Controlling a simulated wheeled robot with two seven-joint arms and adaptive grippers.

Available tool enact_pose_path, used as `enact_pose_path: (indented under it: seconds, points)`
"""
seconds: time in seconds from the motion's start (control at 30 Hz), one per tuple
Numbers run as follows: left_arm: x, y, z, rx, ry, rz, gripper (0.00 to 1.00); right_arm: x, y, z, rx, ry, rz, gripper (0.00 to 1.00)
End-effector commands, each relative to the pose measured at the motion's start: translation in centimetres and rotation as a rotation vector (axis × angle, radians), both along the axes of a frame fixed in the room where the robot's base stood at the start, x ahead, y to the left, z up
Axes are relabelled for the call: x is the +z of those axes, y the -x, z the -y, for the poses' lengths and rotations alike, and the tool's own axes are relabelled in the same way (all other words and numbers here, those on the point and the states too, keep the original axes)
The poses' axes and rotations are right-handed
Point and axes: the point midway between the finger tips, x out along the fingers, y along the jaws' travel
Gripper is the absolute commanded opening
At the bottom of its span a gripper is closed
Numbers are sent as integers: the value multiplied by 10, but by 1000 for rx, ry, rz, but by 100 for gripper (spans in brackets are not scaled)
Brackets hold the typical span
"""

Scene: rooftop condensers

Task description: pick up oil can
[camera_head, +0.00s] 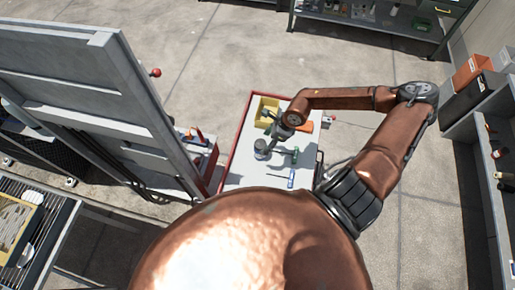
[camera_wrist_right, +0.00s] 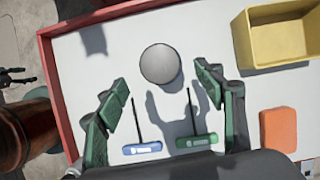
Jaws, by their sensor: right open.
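A grey, round-topped can (camera_wrist_right: 160,64), which I take for the oil can, stands on the pale top of a red-edged cart (camera_wrist_right: 65,75). The can also shows in the head view (camera_head: 261,148). My right gripper (camera_wrist_right: 160,82) is open, with one green finger towards each side of the can in the wrist view. The can lies just ahead of the fingertips, with nothing between them gripped. In the head view my right gripper (camera_head: 275,137) hangs over the cart beside the can.
A yellow bin (camera_wrist_right: 284,38) and an orange block (camera_wrist_right: 278,130) sit to the right. A large grey panel (camera_head: 85,100) stands left of the cart.

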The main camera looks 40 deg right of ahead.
Motion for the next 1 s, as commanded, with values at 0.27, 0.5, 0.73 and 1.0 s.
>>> enact_pose_path:
  seconds: [0.27,0.5,0.73,1.0]
  points:
    - [6,-10,1,-1,2,14,58,-23,-2,0,-15,-1,-1,63]
    - [21,-9,1,-1,2,14,58,-48,-13,-6,-18,-2,-1,63]
    - [24,-10,1,0,2,14,58,-71,-20,-12,-14,0,0,63]
    - [24,-9,1,0,2,14,58,-72,-20,-12,-11,1,0,60]
